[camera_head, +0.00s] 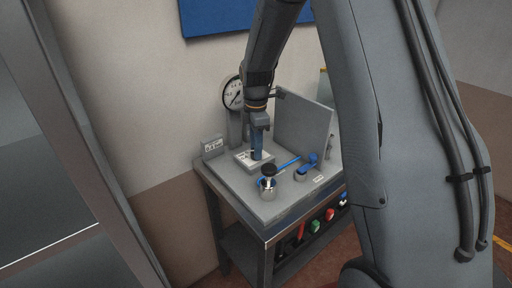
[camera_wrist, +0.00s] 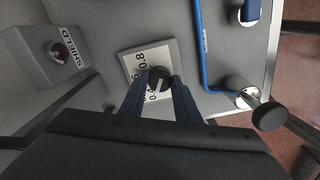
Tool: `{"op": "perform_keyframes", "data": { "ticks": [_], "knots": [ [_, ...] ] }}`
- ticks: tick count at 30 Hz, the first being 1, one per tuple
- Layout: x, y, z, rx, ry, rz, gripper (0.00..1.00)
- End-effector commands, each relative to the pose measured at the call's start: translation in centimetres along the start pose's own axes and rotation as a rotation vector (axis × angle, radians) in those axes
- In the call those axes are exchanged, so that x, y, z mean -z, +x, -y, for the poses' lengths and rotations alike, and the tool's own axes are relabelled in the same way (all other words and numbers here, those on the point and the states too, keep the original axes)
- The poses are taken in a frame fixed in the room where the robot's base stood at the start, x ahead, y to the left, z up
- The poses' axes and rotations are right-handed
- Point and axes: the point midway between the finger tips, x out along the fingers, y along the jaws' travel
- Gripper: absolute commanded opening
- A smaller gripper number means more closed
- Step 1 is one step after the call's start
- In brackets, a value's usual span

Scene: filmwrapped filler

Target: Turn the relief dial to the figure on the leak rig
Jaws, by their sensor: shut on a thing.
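The relief dial is a dark round knob (camera_wrist: 159,77) with a pale mark, set on a white plate (camera_wrist: 137,62) with printed figures. "0.8" is readable in the wrist view; the other figures are partly covered. My gripper (camera_wrist: 158,84) has its two blue fingers on either side of the knob, shut on it. In the head view my gripper (camera_head: 257,150) points straight down onto the plate (camera_head: 242,159), and the knob is hidden. The leak rig (camera_head: 235,178) is a grey bench top.
A round pressure gauge (camera_head: 233,93) stands behind my gripper. A grey upright panel (camera_head: 303,128) is to the right. A black-topped valve (camera_head: 268,171), blue pipe (camera_wrist: 204,57) and blue lever (camera_head: 312,159) are near the front. A SHIELD box (camera_wrist: 52,58) has a red lamp.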

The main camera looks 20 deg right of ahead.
Motion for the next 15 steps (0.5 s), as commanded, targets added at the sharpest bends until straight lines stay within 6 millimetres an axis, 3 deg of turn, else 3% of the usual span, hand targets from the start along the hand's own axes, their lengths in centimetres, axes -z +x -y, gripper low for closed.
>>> {"op": "perform_keyframes", "data": {
  "ticks": [12, 13, 15],
  "knots": [
    [0.06, -0.22, -0.20, -0.006, -0.008, 0.000, 0.07],
    [0.06, -0.23, -0.20, -0.006, -0.007, 0.000, 0.31],
    [0.06, -0.21, -0.18, -0.005, -0.007, 0.000, 0.42]
  ]
}}
